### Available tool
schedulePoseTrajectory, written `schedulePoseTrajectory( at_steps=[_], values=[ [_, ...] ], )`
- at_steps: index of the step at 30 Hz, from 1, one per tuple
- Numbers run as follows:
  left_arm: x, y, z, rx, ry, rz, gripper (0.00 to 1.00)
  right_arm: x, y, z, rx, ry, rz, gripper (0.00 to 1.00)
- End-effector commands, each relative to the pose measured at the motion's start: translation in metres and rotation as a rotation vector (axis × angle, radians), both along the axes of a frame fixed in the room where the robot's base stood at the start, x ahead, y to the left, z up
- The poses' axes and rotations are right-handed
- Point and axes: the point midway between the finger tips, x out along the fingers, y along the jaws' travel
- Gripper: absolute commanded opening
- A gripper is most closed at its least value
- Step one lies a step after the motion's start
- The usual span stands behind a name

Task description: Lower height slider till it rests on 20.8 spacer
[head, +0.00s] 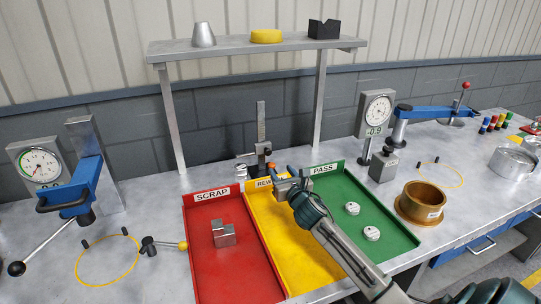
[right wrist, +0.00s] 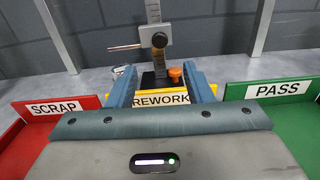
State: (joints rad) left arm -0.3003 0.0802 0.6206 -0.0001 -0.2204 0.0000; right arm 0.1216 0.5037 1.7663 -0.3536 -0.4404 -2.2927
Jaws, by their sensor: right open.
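The height gauge stands behind the trays, with an upright graduated column (head: 261,120). An orange knob (right wrist: 175,74) is by the dark base (right wrist: 152,80). A small silver cylinder (head: 241,172), possibly the spacer, stands left of the base; its marking is unreadable. In the right wrist view my left-hand finger partly hides a shiny piece there. My right gripper (right wrist: 161,90) is open and empty, in front of the gauge base, below the slider. My left gripper is out of view.
Red SCRAP tray (head: 201,258) holds a metal block; yellow REWORK tray (head: 287,255) looks empty; green PASS tray (head: 392,229) holds two white discs. A shelf (head: 230,48) on posts spans above the gauge. A dial gauge (head: 377,112) and brass ring (head: 423,200) stand right.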

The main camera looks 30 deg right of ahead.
Motion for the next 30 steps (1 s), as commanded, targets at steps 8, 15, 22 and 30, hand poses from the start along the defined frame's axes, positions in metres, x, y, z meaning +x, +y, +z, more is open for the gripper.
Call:
schedulePoseTrajectory(
  at_steps=[8,15,22,30],
  values=[
    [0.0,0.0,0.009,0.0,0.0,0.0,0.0,0.025,-0.006,0.003,-0.02,0.004,-0.001,0.46],
    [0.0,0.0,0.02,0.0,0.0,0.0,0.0,0.068,-0.016,0.003,-0.019,0.005,-0.002,0.46],
    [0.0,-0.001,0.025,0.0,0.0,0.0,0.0,0.095,-0.023,0.001,-0.02,0.005,0.0,0.46],
    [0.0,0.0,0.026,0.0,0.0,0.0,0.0,0.105,-0.025,0.0,-0.019,0.005,0.001,0.46]
  ],
)
